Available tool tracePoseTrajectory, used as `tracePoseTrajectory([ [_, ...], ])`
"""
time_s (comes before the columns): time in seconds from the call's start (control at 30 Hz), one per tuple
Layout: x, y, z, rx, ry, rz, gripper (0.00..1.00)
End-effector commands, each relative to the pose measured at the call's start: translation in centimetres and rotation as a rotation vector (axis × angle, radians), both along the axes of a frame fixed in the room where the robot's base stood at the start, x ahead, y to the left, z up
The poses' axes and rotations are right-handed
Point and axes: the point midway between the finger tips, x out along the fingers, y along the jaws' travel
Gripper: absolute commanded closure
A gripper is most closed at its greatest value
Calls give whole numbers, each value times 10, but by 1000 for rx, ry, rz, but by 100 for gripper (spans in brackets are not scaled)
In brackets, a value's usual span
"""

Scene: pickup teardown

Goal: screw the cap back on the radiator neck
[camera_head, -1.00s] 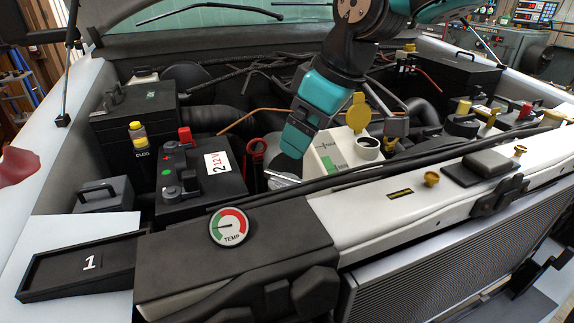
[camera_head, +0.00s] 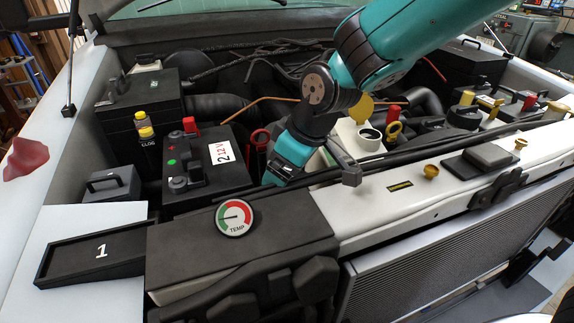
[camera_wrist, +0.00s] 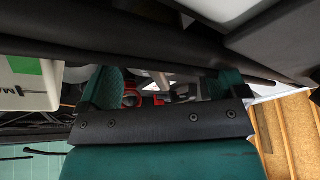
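My gripper (camera_head: 274,178) points down behind the front crossmember, between the battery and the white reservoir. In the wrist view its two teal fingers (camera_wrist: 163,84) stand apart, with no cap visible between them. Red and pale metal parts show through the gap, too small to name surely.
The battery (camera_head: 198,165) and red ring handle (camera_head: 258,140) stand left of my gripper. The front crossmember (camera_head: 240,255) runs ahead. A tray marked 1 (camera_head: 70,272) lies at left.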

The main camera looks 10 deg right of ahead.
Motion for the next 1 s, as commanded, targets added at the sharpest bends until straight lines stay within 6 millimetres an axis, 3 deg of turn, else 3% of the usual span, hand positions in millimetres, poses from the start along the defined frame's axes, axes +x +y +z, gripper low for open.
tracePoseTrajectory([
  [0.03, 0, 0, 0, 0, 0, 0, 20],
  [0.2, 0, 0, 0, 0, 0, 0, 59],
  [0.33, 0, 0, 0, 0, 0, 0, 60],
  [0.37, 0, 0, 0, 0, 0, 0, 44],
  [0.47, 0, 0, 0, 0, 0, 0, 67],
  [0.57, 0, 0, 0, 0, 0, -16, 68],
  [0.67, -1, 1, 0, -2, -1, -119, 68],
  [1.0, -1, 2, 0, -3, -2, -696, 68],
])
